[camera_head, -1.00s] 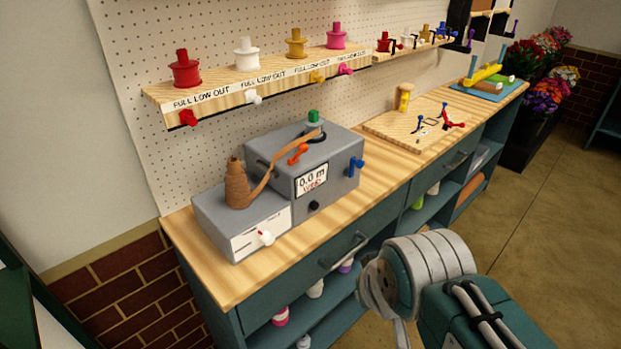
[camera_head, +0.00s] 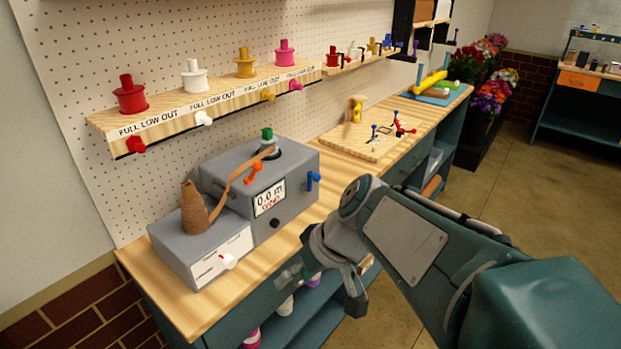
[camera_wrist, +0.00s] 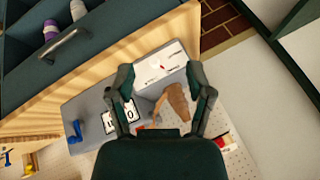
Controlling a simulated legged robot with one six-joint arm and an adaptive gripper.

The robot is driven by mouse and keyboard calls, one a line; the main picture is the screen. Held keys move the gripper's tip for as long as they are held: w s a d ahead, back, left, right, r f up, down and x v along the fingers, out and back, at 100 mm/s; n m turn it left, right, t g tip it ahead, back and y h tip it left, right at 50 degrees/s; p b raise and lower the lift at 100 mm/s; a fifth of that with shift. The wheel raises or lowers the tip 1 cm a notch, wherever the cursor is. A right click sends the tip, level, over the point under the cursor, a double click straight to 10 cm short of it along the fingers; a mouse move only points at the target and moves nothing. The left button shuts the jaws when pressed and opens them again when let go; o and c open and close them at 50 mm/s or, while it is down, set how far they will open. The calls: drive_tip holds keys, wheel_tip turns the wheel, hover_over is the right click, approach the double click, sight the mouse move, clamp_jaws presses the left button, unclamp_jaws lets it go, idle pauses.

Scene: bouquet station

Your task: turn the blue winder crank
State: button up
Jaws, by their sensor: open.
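The blue winder crank (camera_head: 313,181) sticks out from the right side of the grey winder box (camera_head: 222,178). In the wrist view a small blue part, seemingly the crank (camera_wrist: 77,128), shows at the box's side, left of my fingers. My gripper (camera_wrist: 160,74) is open and empty, with the box and the brown spool beyond its fingers. In the head view my gripper (camera_head: 335,285) hangs in front of the bench edge, below and to the right of the crank, apart from it.
A brown cone spool (camera_head: 194,210) stands on the lower grey block, its ribbon running to the box. A spool shelf (camera_head: 222,101) is above. A wooden board (camera_head: 350,143) lies farther along the bench.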

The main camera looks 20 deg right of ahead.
drive_tip(key=w+d+n+t+y, duration=0.1)
drive_tip(key=w+d+y, duration=0.25)
drive_tip(key=w, duration=0.45)
drive_tip(key=m+t, duration=0.1)
drive_tip(key=t, duration=1)
approach(320, 179)
drive_tip(key=x, duration=1.1)
drive_tip(key=shift+s, duration=0.1)
clamp_jaws()
